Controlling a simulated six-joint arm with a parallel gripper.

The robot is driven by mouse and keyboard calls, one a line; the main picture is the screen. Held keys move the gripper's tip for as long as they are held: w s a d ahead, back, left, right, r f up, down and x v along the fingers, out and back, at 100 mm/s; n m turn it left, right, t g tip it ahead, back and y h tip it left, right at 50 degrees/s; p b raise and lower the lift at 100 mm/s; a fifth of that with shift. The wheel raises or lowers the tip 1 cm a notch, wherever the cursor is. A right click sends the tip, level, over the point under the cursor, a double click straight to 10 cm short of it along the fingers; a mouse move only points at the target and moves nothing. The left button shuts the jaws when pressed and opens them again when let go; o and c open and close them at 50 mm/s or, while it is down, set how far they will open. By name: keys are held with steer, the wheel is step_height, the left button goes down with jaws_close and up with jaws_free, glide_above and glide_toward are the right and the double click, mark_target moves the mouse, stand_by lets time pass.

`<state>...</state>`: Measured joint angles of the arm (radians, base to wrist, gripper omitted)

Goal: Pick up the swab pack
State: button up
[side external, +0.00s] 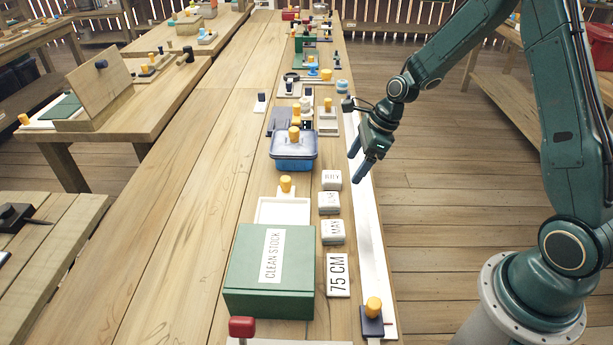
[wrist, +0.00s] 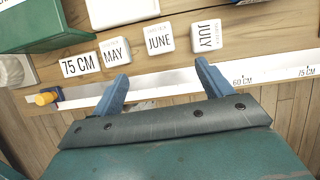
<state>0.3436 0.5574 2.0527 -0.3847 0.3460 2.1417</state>
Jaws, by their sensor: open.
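Three small white packs lie in a row: MAY (side external: 333,239) (wrist: 115,54), JUNE (side external: 329,209) (wrist: 159,38) and JULY (side external: 332,186) (wrist: 206,36). Their smaller print is too small to read, so I cannot tell whether one is the swab pack. My gripper (side external: 357,166) is open and empty, above the bench's right edge, to the right of the packs and nearest JULY. In the wrist view my gripper's (wrist: 162,69) two blue fingers point toward the row, with JUNE beyond the gap and JULY beyond the right finger.
A green CLEAN STOCK box (side external: 237,270) and a 75 CM card (side external: 338,290) stand at the near end. A white ruler strip (side external: 369,225) runs along the bench edge. A white lid with yellow knob (side external: 284,208) and a lidded blue bin (side external: 293,163) lie left of the packs.

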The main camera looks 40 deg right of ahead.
mark_target(331, 198)
steer(key=shift+x, duration=4.3)
steer(key=shift+f, duration=0.1)
steer(key=shift+x, duration=2.55)
steer(key=shift+a, duration=0.15)
steer(key=shift+w, duration=0.1)
steer(key=c, duration=1.1)
